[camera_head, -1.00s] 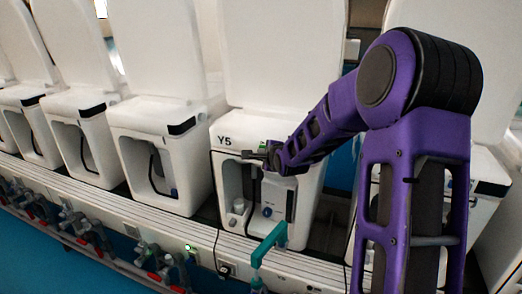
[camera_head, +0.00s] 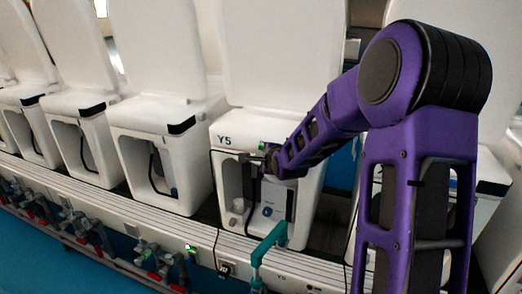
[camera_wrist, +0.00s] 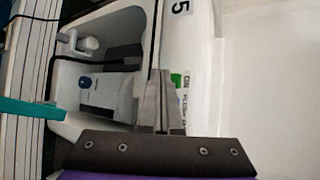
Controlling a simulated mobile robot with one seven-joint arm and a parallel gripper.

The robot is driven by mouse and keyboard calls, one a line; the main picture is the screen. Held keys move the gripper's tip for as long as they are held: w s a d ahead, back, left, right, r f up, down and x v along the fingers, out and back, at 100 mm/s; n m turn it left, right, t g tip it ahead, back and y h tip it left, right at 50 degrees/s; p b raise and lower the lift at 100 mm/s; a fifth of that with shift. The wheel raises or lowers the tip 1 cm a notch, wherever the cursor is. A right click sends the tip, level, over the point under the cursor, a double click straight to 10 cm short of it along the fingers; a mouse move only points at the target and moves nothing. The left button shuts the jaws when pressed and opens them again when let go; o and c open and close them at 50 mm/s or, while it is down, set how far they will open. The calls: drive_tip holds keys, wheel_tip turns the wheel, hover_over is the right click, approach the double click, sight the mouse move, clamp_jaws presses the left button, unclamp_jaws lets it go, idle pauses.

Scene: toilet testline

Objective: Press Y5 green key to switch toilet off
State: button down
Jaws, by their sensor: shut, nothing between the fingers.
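The toilet marked Y5 (camera_head: 226,140) is a white unit with an open front recess, in the middle of the head view. The green key (camera_wrist: 176,80) shows in the wrist view on the white panel under the "5" label, with small lettering beside it. A small bit of green also shows in the head view (camera_head: 262,146), just above my gripper. My gripper (camera_wrist: 160,74) is shut and empty. In the wrist view its fingertips lie just left of the green key and partly overlap its edge. I cannot tell whether they touch it.
Inside the recess is a grey-white box with a blue button (camera_wrist: 85,82). A teal handle (camera_head: 268,243) stands in front of the unit. More white toilets (camera_head: 160,150) stand in a row to the left. A rail with valves and hoses (camera_head: 150,262) runs below them.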

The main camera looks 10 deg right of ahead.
drive_tip(key=s+a, duration=0.2)
drive_tip(key=s, duration=0.1)
drive_tip(key=s+a, duration=0.1)
drive_tip(key=shift+s+b, duration=0.3)
drive_tip(key=shift+b, duration=0.05)
drive_tip(key=shift+r, duration=0.1)
